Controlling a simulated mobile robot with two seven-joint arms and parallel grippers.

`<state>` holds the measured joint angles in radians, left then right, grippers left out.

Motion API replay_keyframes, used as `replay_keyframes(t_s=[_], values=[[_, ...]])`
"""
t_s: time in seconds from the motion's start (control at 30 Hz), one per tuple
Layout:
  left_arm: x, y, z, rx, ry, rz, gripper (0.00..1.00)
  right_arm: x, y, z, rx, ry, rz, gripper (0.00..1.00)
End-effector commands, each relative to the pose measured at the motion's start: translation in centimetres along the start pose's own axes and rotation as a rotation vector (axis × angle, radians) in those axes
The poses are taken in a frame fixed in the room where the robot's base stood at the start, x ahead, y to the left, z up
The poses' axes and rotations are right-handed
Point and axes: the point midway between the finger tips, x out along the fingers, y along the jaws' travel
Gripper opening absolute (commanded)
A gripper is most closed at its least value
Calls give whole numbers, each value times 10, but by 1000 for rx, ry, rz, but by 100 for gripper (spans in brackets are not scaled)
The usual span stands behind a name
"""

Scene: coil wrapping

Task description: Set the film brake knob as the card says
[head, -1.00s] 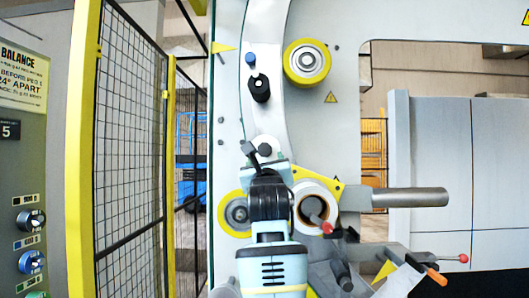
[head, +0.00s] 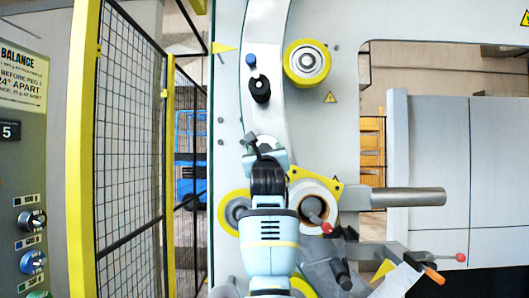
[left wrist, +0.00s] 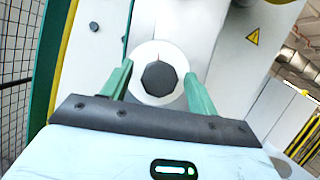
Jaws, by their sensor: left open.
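My right gripper is not in view.
A black peg (head: 260,90) and a yellow-rimmed roller (head: 307,63) are above my gripper. A cardboard-cored roll (head: 329,205) and a red-tipped lever are close at its right. A mesh fence (head: 130,140) stands at the left. The panel has more knobs (head: 33,220).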

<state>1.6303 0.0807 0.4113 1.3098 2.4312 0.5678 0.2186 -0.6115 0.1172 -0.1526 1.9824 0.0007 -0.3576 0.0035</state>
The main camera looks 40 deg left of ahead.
Motion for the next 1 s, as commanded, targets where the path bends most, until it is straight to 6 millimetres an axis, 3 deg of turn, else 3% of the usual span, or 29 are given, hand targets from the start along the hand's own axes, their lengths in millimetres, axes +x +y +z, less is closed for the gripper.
replay_keyframes(t_s=[0.17,0.5,1.0], values=[[0,0,0,0,0,0,57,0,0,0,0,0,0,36],[0,0,0,0,0,0,15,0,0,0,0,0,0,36],[0,-2,1,-152,1,60,15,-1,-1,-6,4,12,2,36]])
